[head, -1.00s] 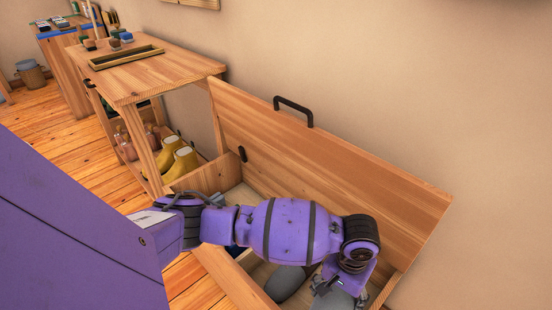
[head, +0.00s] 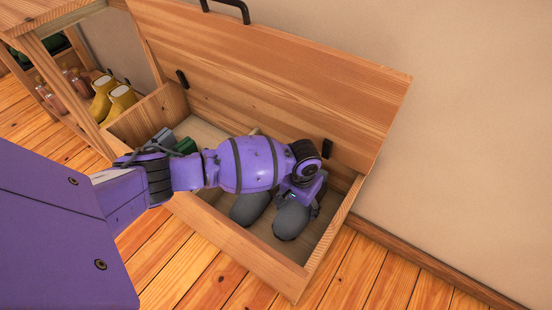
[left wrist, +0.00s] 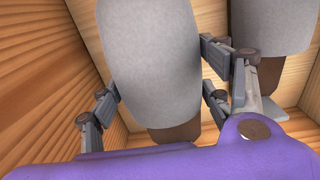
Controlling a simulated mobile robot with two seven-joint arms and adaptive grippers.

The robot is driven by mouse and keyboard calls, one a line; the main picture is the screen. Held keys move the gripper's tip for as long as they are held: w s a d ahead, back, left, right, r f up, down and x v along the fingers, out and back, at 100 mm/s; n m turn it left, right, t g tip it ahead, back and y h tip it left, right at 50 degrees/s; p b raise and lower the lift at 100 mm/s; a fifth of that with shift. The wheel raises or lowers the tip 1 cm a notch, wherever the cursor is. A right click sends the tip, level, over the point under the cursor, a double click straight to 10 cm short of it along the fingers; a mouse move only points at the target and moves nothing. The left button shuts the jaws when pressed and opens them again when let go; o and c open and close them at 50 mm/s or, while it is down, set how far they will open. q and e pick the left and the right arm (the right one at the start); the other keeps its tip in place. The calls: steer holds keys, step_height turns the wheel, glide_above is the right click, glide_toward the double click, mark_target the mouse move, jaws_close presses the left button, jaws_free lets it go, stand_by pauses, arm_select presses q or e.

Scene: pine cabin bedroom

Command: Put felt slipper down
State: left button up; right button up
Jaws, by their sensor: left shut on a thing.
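A grey felt slipper (head: 291,222) with a brown part is inside the open wooden chest (head: 235,240), at its right end. My left gripper (head: 306,199) reaches down into the chest over this slipper. In the left wrist view the slipper (left wrist: 150,65) lies between the fingers, and the left gripper (left wrist: 158,85) is shut on it. I cannot tell whether its underside touches the chest floor. A second grey slipper (head: 250,207) is beside it, partly hidden by my arm; it also shows in the wrist view (left wrist: 270,27), to the right of the fingers. My right gripper is not in view.
The chest lid (head: 270,85) stands open against the wall. A green item (head: 185,146) and a blue-grey item (head: 163,138) lie at the chest's left end. Yellow boots (head: 120,101) stand on a shelf to the left. The floor in front is clear.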

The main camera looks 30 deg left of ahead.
arm_select(q)
steer(key=f+b, duration=0.1)
steer(key=f, duration=0.1)
steer(key=f+b, duration=0.1)
steer(key=f, duration=0.1)
steer(key=shift+w+f, duration=0.2)
steer(key=shift+f, duration=0.15)
steer(key=shift+d, duration=0.1)
steer(key=o, duration=1.3)
steer(key=shift+r, duration=0.35)
step_height(320, 180, up, 11)
steer(key=p, duration=0.5)
steer(key=shift+f, duration=0.1)
steer(key=shift+r, duration=0.4)
